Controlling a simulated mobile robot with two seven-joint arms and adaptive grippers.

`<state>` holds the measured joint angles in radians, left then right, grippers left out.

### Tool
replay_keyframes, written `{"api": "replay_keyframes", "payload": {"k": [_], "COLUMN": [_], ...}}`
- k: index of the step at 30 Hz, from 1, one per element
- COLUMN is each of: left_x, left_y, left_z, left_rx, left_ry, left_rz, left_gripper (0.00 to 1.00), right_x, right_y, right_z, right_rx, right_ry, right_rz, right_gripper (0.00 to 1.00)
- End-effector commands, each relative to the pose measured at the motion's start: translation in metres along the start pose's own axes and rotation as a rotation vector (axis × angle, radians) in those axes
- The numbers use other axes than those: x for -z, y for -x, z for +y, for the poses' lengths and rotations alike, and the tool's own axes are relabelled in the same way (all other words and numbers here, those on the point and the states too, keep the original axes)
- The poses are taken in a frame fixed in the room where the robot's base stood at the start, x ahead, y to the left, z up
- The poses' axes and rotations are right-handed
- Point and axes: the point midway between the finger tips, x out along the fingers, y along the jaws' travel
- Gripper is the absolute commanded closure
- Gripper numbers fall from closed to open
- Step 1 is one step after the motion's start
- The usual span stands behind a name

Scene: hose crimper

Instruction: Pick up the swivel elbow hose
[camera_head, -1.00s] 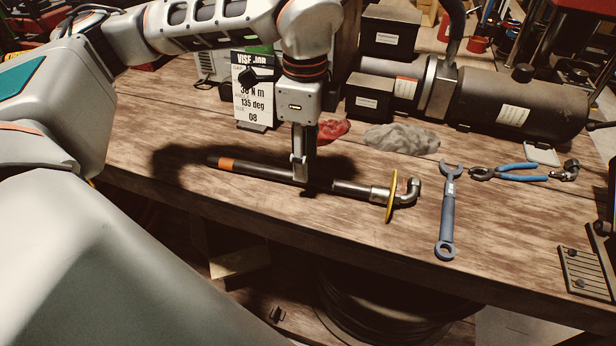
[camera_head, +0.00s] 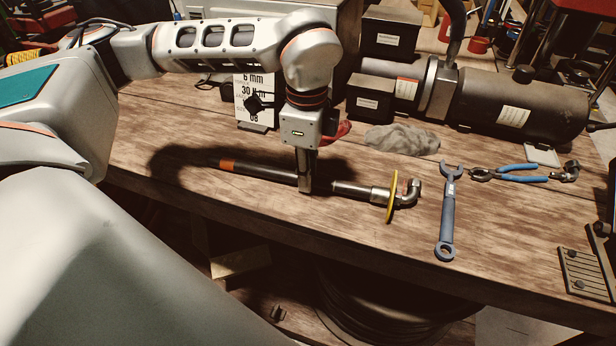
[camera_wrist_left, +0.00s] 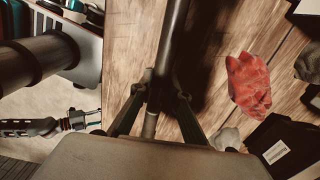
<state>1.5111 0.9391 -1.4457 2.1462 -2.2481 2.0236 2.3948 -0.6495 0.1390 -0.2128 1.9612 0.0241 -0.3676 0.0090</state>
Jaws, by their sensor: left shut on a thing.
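The swivel elbow hose (camera_head: 262,174) lies lengthwise along the wooden bench. It is a dark tube with an orange band at its left end, and a yellow disc and bent metal elbow at its right end. My left gripper (camera_head: 305,188) comes down from above and is shut on the dark tube near its middle, hiding a short piece of it. In the left wrist view the hose (camera_wrist_left: 172,45) runs up from between the gripper fingers (camera_wrist_left: 153,115). I cannot tell whether it is clear of the bench. My right gripper is not in view.
A blue wrench (camera_head: 447,215) and blue-handled pliers (camera_head: 520,170) lie right of the elbow. A grey cloth (camera_head: 402,139), a red rag (camera_wrist_left: 248,84) and black boxes (camera_head: 370,97) are behind. A dark cylindrical machine (camera_head: 520,100) stands back right. The bench front edge is close.

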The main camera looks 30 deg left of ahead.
Motion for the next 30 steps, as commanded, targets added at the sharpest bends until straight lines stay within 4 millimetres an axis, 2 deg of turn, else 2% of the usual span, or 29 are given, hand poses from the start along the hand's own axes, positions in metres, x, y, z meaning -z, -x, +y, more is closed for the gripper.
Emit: {"api": "replay_keyframes", "payload": {"k": [8, 13, 17, 24, 30], "left_x": [0.001, 0.001, 0.001, 0.001, 0.001], "left_y": [0.01, 0.032, 0.061, 0.128, 0.171], "left_z": [-0.001, -0.001, -0.002, -0.001, -0.001], "left_rx": [0.004, 0.006, 0.008, 0.008, 0.006], "left_ry": [-0.001, 0.0, 0.0, 0.0, 0.001], "left_rz": [0.002, 0.003, 0.004, 0.004, 0.003], "left_gripper": [1.0, 1.0, 1.0, 1.0, 1.0], "right_x": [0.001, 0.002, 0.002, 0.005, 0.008], "right_y": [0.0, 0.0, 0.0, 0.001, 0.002], "right_z": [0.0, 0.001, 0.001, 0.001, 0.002], "right_rx": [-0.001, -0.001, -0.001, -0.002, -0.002], "right_ry": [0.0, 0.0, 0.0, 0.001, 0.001], "right_rz": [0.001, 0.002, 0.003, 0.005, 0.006], "right_gripper": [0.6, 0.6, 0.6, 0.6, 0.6]}}
